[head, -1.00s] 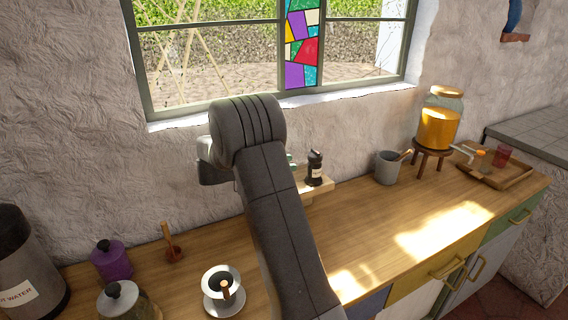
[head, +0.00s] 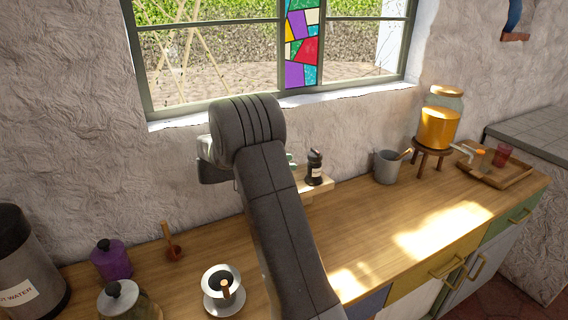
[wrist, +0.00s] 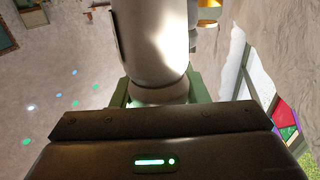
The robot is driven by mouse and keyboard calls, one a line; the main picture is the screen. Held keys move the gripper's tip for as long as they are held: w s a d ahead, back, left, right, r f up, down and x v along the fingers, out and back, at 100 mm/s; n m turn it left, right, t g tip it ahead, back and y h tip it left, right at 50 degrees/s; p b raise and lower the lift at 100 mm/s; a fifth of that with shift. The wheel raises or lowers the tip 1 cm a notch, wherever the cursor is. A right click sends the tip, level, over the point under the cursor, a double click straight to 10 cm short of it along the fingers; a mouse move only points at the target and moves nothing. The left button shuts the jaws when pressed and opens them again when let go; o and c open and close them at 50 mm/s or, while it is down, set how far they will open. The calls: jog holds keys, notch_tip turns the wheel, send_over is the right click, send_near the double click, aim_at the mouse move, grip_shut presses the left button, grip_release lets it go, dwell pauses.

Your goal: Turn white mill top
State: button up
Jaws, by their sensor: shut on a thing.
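The white mill (wrist: 152,40) fills the upper middle of the wrist view as a large pale, shiny cylinder that narrows to a neck. My gripper (wrist: 156,92) has a green finger on each side of this narrow part and is shut on it. In the head view my arm hides the white mill and most of my gripper; only a small greenish bit shows beside the arm. I cannot tell how far the mill's top is turned.
A dark mill with a label (head: 314,170) stands on a small wooden shelf (head: 322,186) just right of my arm. A grey pot (head: 387,168) and a juice jar (head: 440,122) stand farther right. A white cup (head: 221,285) and purple jar (head: 111,261) are at left.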

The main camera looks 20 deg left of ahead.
dwell(0.3)
jog(key=o, duration=1)
jog(key=shift+a, duration=0.1)
jog(key=shift+s+a, duration=0.2)
jog(key=shift+a, duration=0.05)
jog(key=p+v, duration=0.5)
jog(key=v, duration=0.7)
jog(key=shift+s+a+r, duration=0.1)
jog(key=shift+a+r, duration=0.05)
jog(key=shift+a, duration=0.1)
jog(key=shift+p, duration=0.4)
